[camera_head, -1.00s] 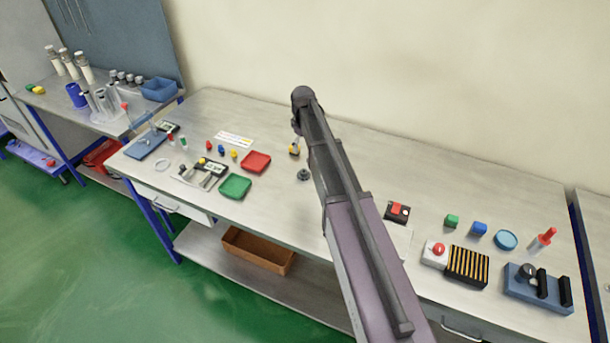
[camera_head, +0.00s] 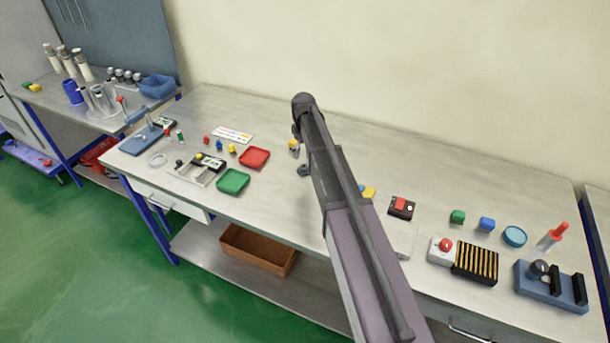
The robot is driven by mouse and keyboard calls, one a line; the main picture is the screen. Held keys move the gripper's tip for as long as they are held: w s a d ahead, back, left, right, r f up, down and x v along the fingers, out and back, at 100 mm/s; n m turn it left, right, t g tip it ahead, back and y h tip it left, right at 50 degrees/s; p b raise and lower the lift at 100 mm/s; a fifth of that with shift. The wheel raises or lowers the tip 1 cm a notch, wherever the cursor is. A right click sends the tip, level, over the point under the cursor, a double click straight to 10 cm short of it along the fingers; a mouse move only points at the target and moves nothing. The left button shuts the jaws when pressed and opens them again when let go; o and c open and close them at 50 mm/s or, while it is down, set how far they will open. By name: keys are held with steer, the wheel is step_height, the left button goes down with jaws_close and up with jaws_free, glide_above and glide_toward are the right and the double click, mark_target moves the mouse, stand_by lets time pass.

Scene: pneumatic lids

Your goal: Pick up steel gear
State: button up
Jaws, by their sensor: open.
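A small dark grey round part, which looks like the steel gear (camera_head: 303,170), lies on the long workbench (camera_head: 350,125) near the middle. My arm's dark link passes close to its right side in the picture and may cover part of it. The arm rises from the lower right to a rounded joint above and behind the gear in the picture. My gripper cannot be made out; it is hidden behind the arm.
A small yellow and dark item (camera_head: 293,146) stands just behind the gear. A red tray (camera_head: 254,158) and a green tray (camera_head: 233,181) lie to the left. A red-buttoned box (camera_head: 441,250), a black-and-yellow striped block (camera_head: 475,262) and a blue fixture (camera_head: 550,287) stand right.

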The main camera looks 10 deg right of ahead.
mark_target(304, 166)
steer(key=shift+f+b, duration=1.2)
steer(key=shift+f, duration=0.3)
steer(key=shift+w+f+b, duration=0.1)
steer(key=shift+f+b, duration=2.5)
steer(key=c, duration=1.2)
steer(key=shift+r, duration=0.2)
step_height(304, 166, up, 4)
steer(key=p, duration=0.4)
steer(key=shift+f, duration=0.15)
steer(key=s, duration=1)
steer(key=s+d+r+p, duration=0.1)
steer(key=s, duration=0.5)
